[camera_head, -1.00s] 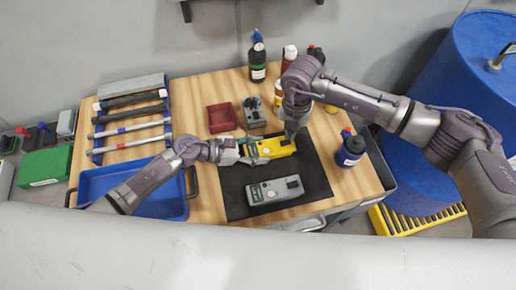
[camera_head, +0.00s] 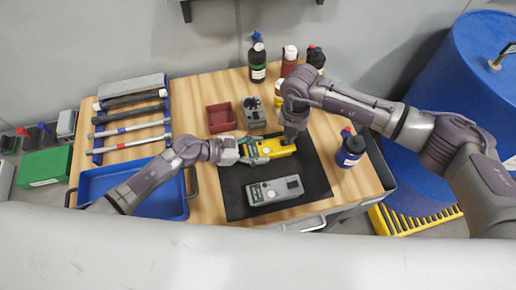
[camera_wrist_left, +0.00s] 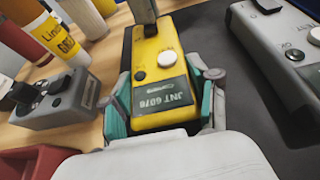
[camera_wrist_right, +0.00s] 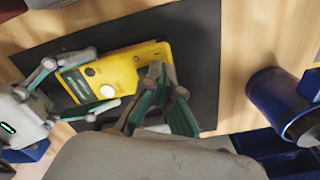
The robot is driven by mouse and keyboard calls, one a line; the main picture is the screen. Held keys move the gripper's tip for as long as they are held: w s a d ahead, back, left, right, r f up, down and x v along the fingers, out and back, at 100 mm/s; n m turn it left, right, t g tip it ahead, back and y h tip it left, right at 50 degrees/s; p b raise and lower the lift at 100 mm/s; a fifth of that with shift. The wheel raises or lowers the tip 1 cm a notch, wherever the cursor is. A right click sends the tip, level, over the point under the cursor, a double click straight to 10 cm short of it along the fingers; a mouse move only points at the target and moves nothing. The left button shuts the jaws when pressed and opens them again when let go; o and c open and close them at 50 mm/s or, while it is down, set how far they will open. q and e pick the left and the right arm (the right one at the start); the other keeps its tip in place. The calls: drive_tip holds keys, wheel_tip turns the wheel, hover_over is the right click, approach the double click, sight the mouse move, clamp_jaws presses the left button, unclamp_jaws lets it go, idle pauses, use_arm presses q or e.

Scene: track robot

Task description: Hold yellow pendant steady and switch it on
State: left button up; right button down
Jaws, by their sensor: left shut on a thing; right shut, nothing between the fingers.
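The yellow pendant (camera_head: 277,148) lies on the dark mat (camera_head: 315,180). In the left wrist view, the pendant (camera_wrist_left: 158,50) shows a white round button, a black knob and a label reading JNT 6078. My left gripper (camera_head: 250,151) is shut on its label end, one teal finger along each side. My right gripper (camera_head: 289,139) is shut with nothing between its fingers, tips down at the pendant's other end. In the right wrist view its fingertips (camera_wrist_right: 154,74) overlap the yellow case (camera_wrist_right: 118,68) and hide part of that end. I cannot tell whether they touch it.
A grey pendant (camera_head: 258,192) lies on the mat in front. A grey device (camera_head: 254,116) and a red bin (camera_head: 221,118) stand behind. Bottles stand at the back, and a blue bottle (camera_head: 350,152) at the right. A blue tray (camera_head: 100,182) is at the left.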

drive_tip(key=shift+r, duration=2.95)
use_arm(q)
drive_tip(key=o, duration=1.6)
